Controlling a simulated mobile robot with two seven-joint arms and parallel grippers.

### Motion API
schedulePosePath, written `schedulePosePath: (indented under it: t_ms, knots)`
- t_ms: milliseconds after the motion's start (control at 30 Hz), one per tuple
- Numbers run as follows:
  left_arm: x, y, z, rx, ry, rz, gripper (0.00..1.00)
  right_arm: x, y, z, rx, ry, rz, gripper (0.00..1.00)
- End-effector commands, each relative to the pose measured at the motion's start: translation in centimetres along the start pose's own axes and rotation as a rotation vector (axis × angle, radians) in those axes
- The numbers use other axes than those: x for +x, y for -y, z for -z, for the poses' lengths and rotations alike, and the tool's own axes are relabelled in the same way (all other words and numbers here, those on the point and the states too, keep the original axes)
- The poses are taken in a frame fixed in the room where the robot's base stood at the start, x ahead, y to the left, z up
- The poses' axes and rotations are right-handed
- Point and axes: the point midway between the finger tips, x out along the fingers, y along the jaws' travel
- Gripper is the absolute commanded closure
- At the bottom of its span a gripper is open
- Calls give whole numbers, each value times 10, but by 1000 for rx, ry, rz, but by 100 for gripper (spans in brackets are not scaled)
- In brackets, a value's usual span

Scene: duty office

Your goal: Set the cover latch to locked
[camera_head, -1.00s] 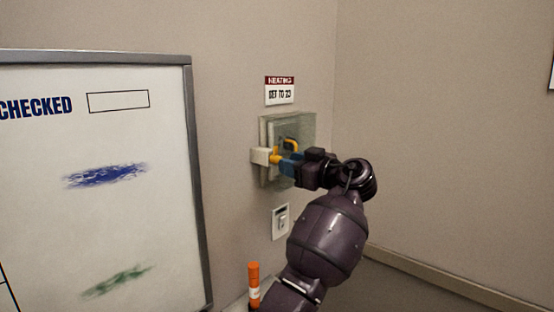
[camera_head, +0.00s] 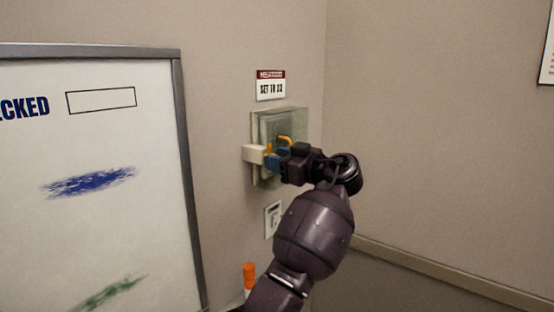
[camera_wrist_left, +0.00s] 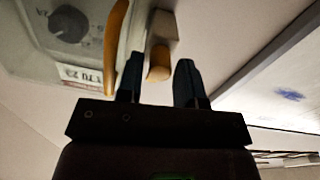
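A clear cover (camera_head: 299,120) over a wall box has a yellow handle (camera_head: 285,139) on its front. At its left edge is a cream latch block (camera_head: 254,153) with a yellow latch piece (camera_head: 268,150). My left gripper (camera_head: 272,162) is at the latch, its blue fingers partly hiding it. In the left wrist view, the open fingers (camera_wrist_left: 160,78) stand either side of the yellow latch piece (camera_wrist_left: 158,62), with a gap visible to the right finger. The cream block (camera_wrist_left: 161,27) is beyond. I cannot tell whether the left finger touches. My right gripper is out of view.
A grey dial (camera_wrist_left: 70,23) shows inside the cover. A heating sign (camera_head: 270,86) hangs above the box and a light switch (camera_head: 273,219) is below. The wall right of the box is clear.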

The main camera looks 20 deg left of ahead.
Motion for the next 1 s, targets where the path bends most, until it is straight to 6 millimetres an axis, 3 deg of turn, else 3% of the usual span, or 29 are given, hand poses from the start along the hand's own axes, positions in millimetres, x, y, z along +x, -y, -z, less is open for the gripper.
schedulePosePath:
  t_ms: [33,233,267,667,1000]
  knots:
    - [0,0,0,0,0,0,68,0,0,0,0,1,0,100]
    - [0,0,0,0,0,0,98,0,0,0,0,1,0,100]
    - [0,0,0,0,0,0,100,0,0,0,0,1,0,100]
    - [0,0,-2,86,-1,0,100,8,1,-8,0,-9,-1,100]
    - [1,0,-1,365,1,1,100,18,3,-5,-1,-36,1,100]
